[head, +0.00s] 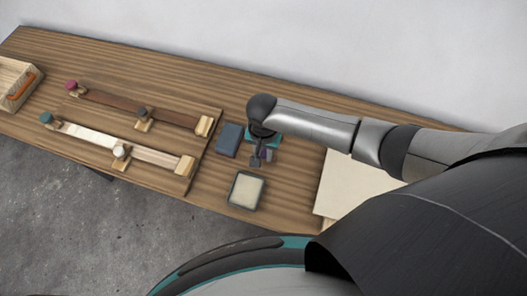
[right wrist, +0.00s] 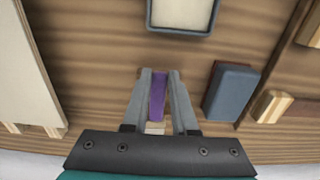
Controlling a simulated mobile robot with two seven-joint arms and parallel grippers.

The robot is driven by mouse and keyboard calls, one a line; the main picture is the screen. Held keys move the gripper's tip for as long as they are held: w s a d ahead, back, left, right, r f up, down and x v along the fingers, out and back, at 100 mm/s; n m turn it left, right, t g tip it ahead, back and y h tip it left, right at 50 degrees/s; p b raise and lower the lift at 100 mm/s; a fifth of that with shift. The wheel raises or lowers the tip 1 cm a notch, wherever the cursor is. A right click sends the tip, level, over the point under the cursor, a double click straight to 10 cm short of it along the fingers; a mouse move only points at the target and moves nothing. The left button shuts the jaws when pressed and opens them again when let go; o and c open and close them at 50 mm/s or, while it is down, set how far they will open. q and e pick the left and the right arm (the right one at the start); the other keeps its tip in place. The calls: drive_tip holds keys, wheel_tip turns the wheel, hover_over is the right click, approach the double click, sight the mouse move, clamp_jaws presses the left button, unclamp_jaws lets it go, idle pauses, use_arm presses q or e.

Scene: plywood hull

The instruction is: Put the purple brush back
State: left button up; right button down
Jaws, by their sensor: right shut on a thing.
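The purple brush (right wrist: 157,97) shows in the right wrist view as a narrow purple piece between the two fingers of my right gripper (right wrist: 159,80). A small pale piece shows at its near end, close to the gripper body. In the head view my right gripper (head: 261,160) is over the table, between a blue block and the cream panel, and little of the brush can be made out there. The right gripper is shut on the brush. Whether the brush touches the table is not clear. My left gripper is not in view.
A dark-rimmed tray with a cream inside (head: 232,203) lies near the front edge. The blue block (head: 229,140) lies left of the gripper. Further left is a board with two strips and clamps (head: 185,187). A cream panel (head: 350,184) is at right.

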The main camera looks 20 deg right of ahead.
drive_tip(key=shift+f, duration=0.55)
drive_tip(key=c, duration=0.7)
unclamp_jaws()
wheel_tip(320, 180, up, 13)
drive_tip(key=p, duration=0.2)
drive_tip(key=shift+r, duration=0.15)
